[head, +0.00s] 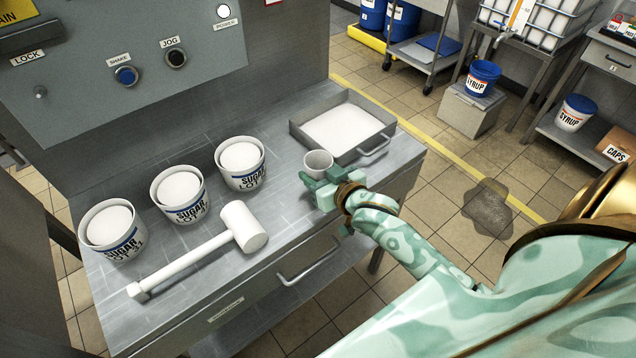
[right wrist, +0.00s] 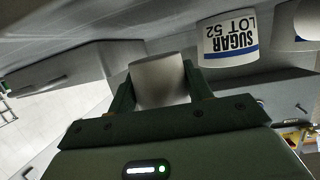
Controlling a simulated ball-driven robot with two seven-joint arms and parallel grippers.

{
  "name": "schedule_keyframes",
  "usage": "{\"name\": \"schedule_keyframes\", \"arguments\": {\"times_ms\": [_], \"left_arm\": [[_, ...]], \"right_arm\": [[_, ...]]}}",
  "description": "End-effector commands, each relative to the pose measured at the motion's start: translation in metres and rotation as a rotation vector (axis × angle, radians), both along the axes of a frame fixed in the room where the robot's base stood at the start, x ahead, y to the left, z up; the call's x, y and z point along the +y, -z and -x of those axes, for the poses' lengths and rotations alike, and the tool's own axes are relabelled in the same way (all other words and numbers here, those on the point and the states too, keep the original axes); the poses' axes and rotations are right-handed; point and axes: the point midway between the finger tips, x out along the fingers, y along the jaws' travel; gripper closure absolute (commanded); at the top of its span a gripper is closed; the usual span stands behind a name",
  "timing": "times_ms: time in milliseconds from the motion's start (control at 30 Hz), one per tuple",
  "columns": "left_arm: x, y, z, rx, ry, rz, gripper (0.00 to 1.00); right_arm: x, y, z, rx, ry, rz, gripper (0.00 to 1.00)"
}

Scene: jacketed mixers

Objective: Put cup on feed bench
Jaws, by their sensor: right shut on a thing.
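A small white cup (head: 318,162) is at the front right of the grey metal bench (head: 290,215), just in front of the white-filled tray. My right gripper (head: 322,180) is shut on the cup. In the right wrist view the cup (right wrist: 158,82) sits between the two green fingers (right wrist: 160,95). I cannot tell whether the cup touches the bench top or is held slightly above it. My left gripper is not in view.
Several white sugar tubs, one of them here (head: 240,162), stand along the bench's back left. A white mallet (head: 215,245) lies in front of them. A metal tray (head: 345,130) of white material is at the back right. A dark puddle (head: 488,207) is on the floor.

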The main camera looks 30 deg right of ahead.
Motion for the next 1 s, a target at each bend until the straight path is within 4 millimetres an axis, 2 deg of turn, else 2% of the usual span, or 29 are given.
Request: {"name": "schedule_keyframes", "arguments": {"times_ms": [100, 200, 533, 567, 633, 1000], "left_arm": [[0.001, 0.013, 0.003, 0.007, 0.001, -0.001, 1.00], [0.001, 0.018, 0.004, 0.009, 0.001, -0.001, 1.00], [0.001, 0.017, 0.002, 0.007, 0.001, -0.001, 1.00], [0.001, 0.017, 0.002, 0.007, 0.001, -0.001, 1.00], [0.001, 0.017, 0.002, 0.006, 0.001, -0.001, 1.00], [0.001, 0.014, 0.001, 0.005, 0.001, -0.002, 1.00]], "right_arm": [[-0.001, 0.025, -0.002, 0.004, 0.000, 0.001, 0.63], [-0.001, 0.036, -0.001, 0.003, 0.000, 0.001, 0.63], [-0.001, 0.036, -0.001, 0.000, 0.000, 0.000, 0.63], [-0.001, 0.036, -0.001, 0.000, 0.000, 0.000, 0.47], [-0.001, 0.035, -0.001, -0.001, 0.000, 0.000, 0.28], [-0.001, 0.031, 0.002, 0.001, 0.000, 0.001, 0.28]]}}
